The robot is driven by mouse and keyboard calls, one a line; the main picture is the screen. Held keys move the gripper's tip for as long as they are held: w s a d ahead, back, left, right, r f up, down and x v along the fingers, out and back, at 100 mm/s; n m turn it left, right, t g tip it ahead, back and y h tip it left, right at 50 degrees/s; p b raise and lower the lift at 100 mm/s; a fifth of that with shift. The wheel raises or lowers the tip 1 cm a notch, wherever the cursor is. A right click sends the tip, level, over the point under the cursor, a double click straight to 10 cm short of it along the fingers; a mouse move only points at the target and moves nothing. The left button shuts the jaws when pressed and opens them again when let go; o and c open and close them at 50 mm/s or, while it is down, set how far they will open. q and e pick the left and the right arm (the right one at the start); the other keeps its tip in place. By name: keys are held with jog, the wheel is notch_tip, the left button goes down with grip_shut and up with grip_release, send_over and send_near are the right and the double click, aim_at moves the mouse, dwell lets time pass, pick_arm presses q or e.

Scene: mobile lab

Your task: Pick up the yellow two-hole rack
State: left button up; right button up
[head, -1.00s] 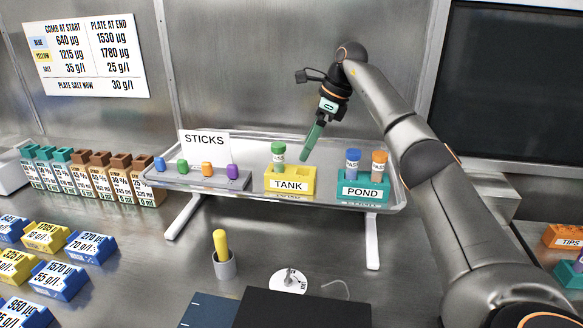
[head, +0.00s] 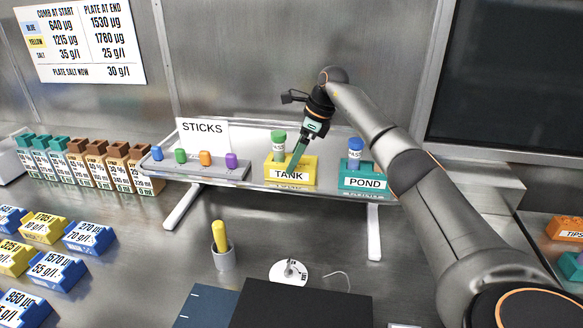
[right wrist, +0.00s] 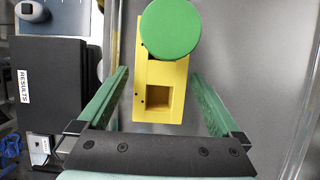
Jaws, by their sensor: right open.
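The yellow two-hole rack (head: 290,174), labelled TANK, stands on the raised metal shelf. A green-capped tube (head: 279,143) stands in one hole. The right wrist view also shows the rack (right wrist: 160,75) from above, with its other hole empty and the green cap (right wrist: 170,28) over the far hole. My right gripper (head: 295,163) is just above the rack's right part in the head view. In the right wrist view its green fingers (right wrist: 160,85) are open, one on each side of the rack, with gaps on both sides. My left gripper is not in view.
The teal POND rack (head: 364,181) with a blue-capped tube (head: 355,152) stands close to the right. A grey strip (head: 195,168) of coloured sticks lies to the left, before the SICKS-side sign reading STICKS (head: 203,135). A grey cup (head: 223,257) stands below the shelf.

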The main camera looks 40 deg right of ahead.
jog(key=x, duration=0.3)
jog(key=shift+f, duration=0.1)
jog(key=shift+c, duration=0.2)
jog(key=c, duration=1.4)
